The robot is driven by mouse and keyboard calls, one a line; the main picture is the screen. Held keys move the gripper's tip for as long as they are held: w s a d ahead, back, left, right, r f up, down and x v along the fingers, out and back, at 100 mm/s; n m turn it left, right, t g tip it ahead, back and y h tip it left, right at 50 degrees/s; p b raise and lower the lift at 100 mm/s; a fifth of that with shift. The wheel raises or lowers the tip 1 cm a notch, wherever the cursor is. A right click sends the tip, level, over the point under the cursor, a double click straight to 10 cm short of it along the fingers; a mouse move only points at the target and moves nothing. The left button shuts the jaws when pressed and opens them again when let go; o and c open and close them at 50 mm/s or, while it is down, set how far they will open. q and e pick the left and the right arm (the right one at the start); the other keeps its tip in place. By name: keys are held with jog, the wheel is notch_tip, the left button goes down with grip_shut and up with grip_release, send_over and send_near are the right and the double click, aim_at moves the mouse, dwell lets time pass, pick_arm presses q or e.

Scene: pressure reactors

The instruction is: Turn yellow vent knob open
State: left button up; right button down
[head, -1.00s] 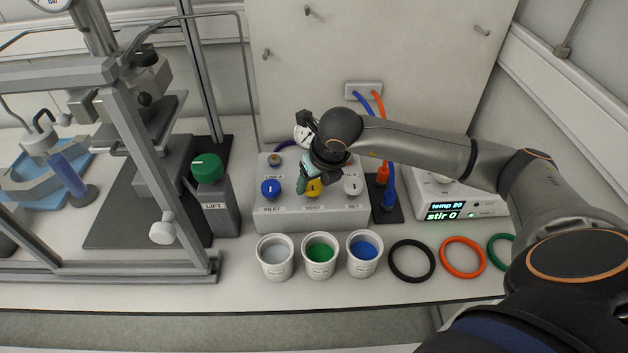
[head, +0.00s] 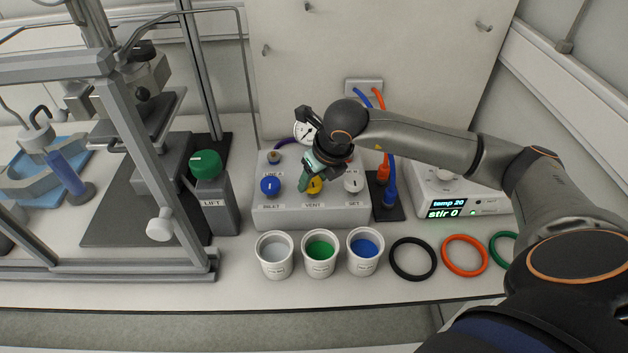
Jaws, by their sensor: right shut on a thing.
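The yellow vent knob (head: 315,186) sits in the middle of the front row on a grey valve box (head: 290,216), above the VENT label. My right gripper (head: 308,182) is at this knob, its green-tinted finger at the knob's left side. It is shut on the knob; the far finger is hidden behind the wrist. My left gripper is out of view.
A pressure gauge (head: 304,132) stands behind the box. White cups (head: 275,262) with coloured contents stand in front. Rings (head: 413,259) and a stirrer (head: 462,200) are to the right.

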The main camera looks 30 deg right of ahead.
jog(key=n+y+b, duration=0.1)
jog(key=n+b, duration=0.1)
jog(key=n, duration=0.1)
jog(key=shift+d+f+b, duration=0.15)
jog(key=shift+b, duration=0.25)
jog(key=n+y+b, duration=0.1)
jog(key=n, duration=0.2)
jog(key=shift+w, duration=0.1)
jog(key=shift+n+g+y+b, duration=0.4)
jog(key=shift+n+g+b, duration=0.1)
jog(key=shift+n, duration=0.4)
jog(key=shift+w+d+n+y, duration=0.1)
jog(key=shift+n+y, duration=0.2)
jog(key=shift+n, duration=0.6)
jog(key=n, duration=0.1)
jog(key=n+g, duration=0.1)
jog(key=n, duration=0.1)
jog(key=shift+w+r+n+g+y+b, duration=0.1)
jog(key=shift+r+n+g+y+b, duration=0.1)
jog(key=shift+n+g+y+b, duration=0.15)
jog(key=shift+d+n+g, duration=0.1)
jog(key=shift+n+g, duration=0.55)
jog(key=shift+n, duration=1.2)
jog(key=shift+c, duration=1.3)
grip_release()
